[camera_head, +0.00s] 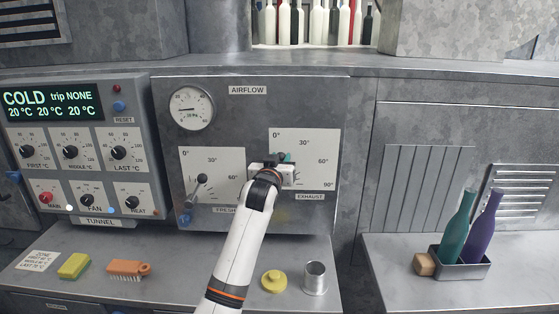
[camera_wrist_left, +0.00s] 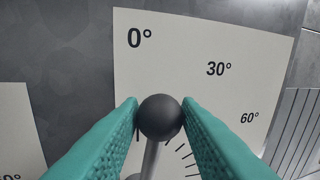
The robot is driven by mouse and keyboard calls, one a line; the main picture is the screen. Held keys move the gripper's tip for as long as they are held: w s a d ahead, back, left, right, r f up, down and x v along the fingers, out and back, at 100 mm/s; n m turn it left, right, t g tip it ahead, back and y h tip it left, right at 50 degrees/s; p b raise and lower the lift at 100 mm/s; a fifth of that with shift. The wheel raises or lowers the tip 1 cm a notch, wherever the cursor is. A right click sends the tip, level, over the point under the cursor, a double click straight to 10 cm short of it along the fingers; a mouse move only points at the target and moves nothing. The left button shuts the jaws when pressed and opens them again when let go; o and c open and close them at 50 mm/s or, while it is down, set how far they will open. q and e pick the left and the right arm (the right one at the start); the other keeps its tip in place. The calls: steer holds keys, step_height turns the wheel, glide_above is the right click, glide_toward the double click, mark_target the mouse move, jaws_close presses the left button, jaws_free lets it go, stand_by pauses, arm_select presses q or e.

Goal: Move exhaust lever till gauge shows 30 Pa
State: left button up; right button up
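The exhaust lever has a black ball knob (camera_wrist_left: 160,117) on a grey rod, in front of a white scale plate (camera_head: 318,150) marked 0° to 90°. My left gripper (camera_head: 284,158) is at the exhaust plate in the head view and hides most of the lever. In the left wrist view its two teal fingers (camera_wrist_left: 160,104) lie against both sides of the knob, and the rod points nearly up, towards the 0° side. The round gauge (camera_head: 190,109) has its needle pointing left; its small numbers are too blurred to read exactly. My right gripper is not in view.
The fresh lever (camera_head: 200,186) stands left of my arm on its own plate. A yellow sponge (camera_head: 74,266), orange brush (camera_head: 128,268), yellow lid (camera_head: 274,281) and metal cup (camera_head: 314,278) are on the shelf below. Bottles (camera_head: 466,228) stand in a tray at right.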

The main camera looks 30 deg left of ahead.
arm_select(q)
jaws_close()
steer(key=d+m+p, duration=0.1)
steer(key=w+d+m+p, duration=0.1)
steer(key=shift+w+f+m+g, duration=0.15)
steer(key=shift+m+g, duration=0.15)
steer(key=shift+w+d+f+m+p, duration=0.2)
steer(key=shift+d+m+p, duration=0.15)
steer(key=shift+m+p, duration=0.1)
steer(key=shift+w+d+f+m+p, duration=0.2)
steer(key=shift+d+m+p, duration=0.15)
steer(key=shift+m, duration=0.1)
steer(key=shift+w+d+f+m+g, duration=0.35)
steer(key=shift+d+f+m, duration=0.25)
steer(key=shift+m, duration=0.2)
